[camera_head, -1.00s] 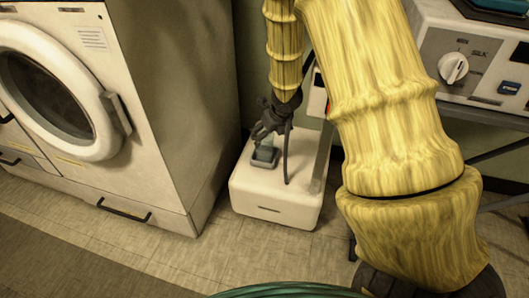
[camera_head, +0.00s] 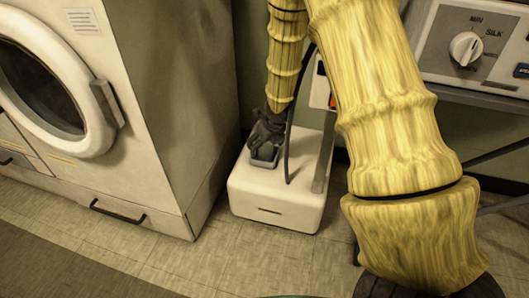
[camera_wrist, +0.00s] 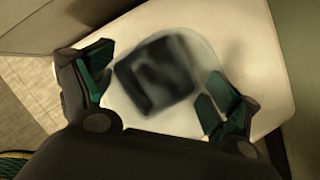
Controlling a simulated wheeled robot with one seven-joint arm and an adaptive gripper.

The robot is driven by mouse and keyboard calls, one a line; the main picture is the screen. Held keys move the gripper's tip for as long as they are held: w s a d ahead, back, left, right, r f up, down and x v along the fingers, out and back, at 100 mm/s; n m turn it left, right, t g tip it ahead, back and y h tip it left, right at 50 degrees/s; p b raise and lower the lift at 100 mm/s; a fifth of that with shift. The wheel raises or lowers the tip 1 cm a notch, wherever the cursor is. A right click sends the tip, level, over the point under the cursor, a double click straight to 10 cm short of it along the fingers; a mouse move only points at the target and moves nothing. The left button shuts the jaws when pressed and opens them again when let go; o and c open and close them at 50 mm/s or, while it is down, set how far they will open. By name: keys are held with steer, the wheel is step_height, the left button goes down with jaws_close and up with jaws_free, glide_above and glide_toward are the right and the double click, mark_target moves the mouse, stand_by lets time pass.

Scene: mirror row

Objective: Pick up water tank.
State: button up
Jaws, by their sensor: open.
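A white, rounded box (camera_head: 275,205), which looks like the water tank, stands on the floor between the washer and an ironing unit. A dark grey square piece (camera_head: 264,158) sits on its top, toward the back left. My gripper (camera_head: 266,146) points down right at this piece and partly hides it. In the wrist view, my gripper (camera_wrist: 158,88) is open, one finger on each side of the dark grey piece (camera_wrist: 155,75), which is blurred. Gaps show between the piece and both fingers. Whether the fingertips reach below its top, I cannot tell.
A front-loading washer (camera_head: 165,110) stands close on the left. A thin dark hose (camera_head: 289,145) and a grey upright (camera_head: 324,158) rise beside the tank, to the gripper's right. An ironing unit with a dial (camera_head: 466,48) is at the upper right. The floor (camera_head: 260,260) in front is clear.

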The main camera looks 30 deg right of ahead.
steer(key=c, duration=1)
steer(key=shift+r, duration=0.1)
